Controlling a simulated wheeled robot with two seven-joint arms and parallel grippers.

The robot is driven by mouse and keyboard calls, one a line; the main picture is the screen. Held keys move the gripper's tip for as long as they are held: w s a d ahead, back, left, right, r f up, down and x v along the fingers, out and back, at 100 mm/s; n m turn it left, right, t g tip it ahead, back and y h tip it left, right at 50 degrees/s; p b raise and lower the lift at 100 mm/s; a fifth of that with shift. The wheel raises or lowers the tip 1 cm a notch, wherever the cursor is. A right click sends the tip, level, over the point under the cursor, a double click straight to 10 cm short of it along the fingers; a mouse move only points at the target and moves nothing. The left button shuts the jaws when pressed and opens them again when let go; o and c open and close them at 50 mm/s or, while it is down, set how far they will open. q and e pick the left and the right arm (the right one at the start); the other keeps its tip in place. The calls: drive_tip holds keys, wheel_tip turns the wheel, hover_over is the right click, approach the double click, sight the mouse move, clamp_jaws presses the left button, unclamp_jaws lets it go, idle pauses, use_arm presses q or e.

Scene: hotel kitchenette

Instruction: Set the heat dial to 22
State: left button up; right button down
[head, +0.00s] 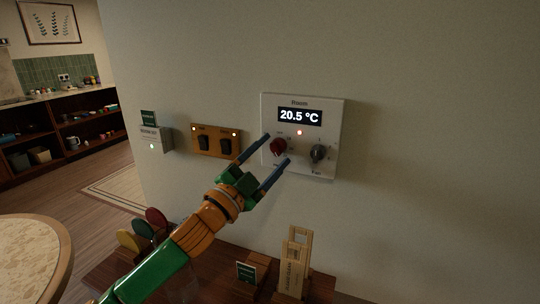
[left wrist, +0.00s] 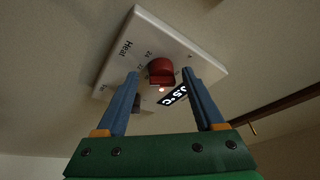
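The white thermostat panel (head: 335,112) is on the wall, and its display (head: 300,116) reads 20.5 °C. The red heat dial (head: 278,147) is on its lower left, with a dark grey dial (head: 318,153) to its right. My left gripper (head: 277,149) is open, its blue fingers pointing at the panel on either side of the red dial. In the left wrist view the red dial (left wrist: 161,72) shows between the fingertips (left wrist: 161,72) with a gap on each side. "Heat" and small numbers are printed beside it. I cannot read the pointer's setting. My right gripper is not in view.
A brown switch plate (head: 214,143) with two dark switches and a small card holder (head: 157,139) are on the wall to the left. Below is a wooden surface with a wooden stand (head: 293,264) and coloured discs (head: 157,217). The wall right of the panel is clear.

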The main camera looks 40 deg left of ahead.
use_arm(q)
drive_tip(key=shift+s+f+b, duration=0.25)
drive_tip(key=shift+s+b, duration=0.1)
drive_tip(key=shift+s, duration=0.05)
drive_tip(key=b+v, duration=0.2)
drive_tip(key=v, duration=0.4)
drive_tip(key=shift+s+r, duration=0.1)
drive_tip(key=shift+s, duration=0.05)
